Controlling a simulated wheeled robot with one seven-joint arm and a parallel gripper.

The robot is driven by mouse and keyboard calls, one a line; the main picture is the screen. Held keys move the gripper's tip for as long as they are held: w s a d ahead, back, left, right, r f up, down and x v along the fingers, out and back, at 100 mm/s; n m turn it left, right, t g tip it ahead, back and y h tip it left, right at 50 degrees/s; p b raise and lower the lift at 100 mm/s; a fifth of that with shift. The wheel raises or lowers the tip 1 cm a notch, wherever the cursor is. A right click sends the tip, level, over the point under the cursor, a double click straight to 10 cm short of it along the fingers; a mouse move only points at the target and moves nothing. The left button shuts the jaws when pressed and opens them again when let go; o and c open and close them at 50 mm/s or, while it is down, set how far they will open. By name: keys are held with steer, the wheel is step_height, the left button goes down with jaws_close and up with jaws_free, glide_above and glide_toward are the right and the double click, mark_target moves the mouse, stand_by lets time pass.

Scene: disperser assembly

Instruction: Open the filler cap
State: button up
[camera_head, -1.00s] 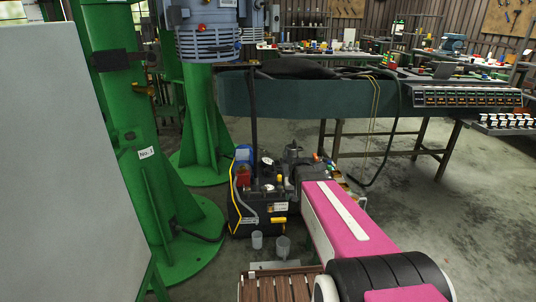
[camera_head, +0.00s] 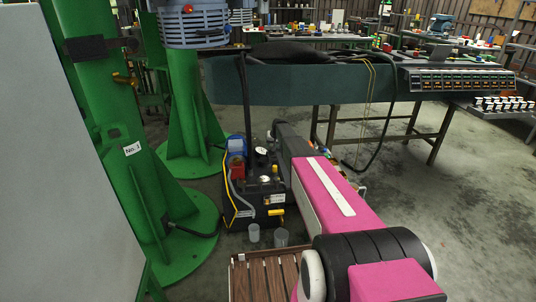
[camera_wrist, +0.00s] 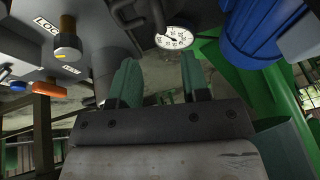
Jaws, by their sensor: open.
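The black power unit (camera_head: 250,206) stands on the floor by the green columns in the head view. I cannot pick out the filler cap for sure in either view. In the wrist view my gripper (camera_wrist: 160,78) has its two green fingers spread apart with nothing between them. A white-faced gauge (camera_wrist: 174,38) is just beyond the right fingertip. In the head view my pink arm reaches over the unit's right side, and my gripper cannot be made out there.
A brass knob (camera_wrist: 67,40) by a LOCK label and an orange knob (camera_wrist: 46,89) are at left in the wrist view. A blue part (camera_wrist: 248,35) is close at right. Floor at right is clear.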

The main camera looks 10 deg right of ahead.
steer(key=x, duration=0.9)
steer(key=shift+f, duration=0.1)
jaws_close()
